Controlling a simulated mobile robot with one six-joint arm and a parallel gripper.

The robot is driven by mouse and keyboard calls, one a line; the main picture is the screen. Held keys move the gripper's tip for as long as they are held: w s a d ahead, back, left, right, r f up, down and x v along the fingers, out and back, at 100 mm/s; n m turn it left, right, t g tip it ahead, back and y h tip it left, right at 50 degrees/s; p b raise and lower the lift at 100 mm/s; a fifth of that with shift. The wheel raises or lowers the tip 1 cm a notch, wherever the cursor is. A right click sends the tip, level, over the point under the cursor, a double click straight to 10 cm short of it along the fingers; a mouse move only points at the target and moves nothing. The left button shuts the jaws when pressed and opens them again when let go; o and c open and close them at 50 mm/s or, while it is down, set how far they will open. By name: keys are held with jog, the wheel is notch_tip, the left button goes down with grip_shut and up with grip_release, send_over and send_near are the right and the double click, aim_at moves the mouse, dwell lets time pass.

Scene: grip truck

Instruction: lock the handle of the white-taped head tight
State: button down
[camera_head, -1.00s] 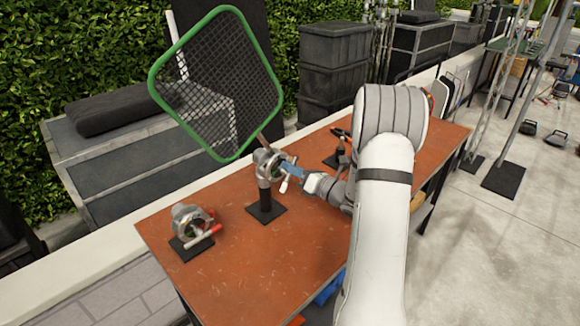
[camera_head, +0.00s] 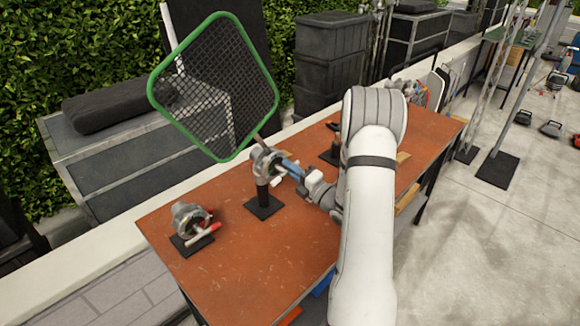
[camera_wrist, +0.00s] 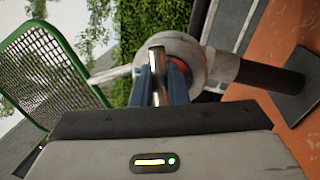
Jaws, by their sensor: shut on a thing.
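The grip head (camera_head: 262,163) in the middle of the table is a round grey metal clamp on a short black post. It holds the shaft of a green-framed mesh panel (camera_head: 216,85). It also shows in the wrist view (camera_wrist: 183,50). My gripper (camera_head: 285,163) reaches it from the right. In the wrist view its blue fingers (camera_wrist: 158,82) are shut on a metal handle (camera_wrist: 156,55) in front of the head. A small pale piece sticks out below the head in the head view. White tape cannot be made out clearly, and the fingers hide part of the handle.
A second grip head (camera_head: 190,218) with a red handle stands on a black base at the table's left end. Another black stand (camera_head: 333,150) is behind my wrist. The orange tabletop (camera_head: 270,260) is clear in front. A hedge and grey cases stand behind.

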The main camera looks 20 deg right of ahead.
jog(key=shift+s+a+f+m, duration=0.1)
jog(key=shift+a+f+m, duration=0.1)
jog(key=shift+f+m, duration=0.2)
jog(key=c, duration=1.6)
grip_release()
jog(key=shift+o, duration=0.3)
jog(key=shift+r, duration=0.25)
jog(key=shift+d, duration=0.15)
jog(key=b+v, duration=0.2)
jog(key=v, duration=0.5)
jog(key=shift+s, duration=0.35)
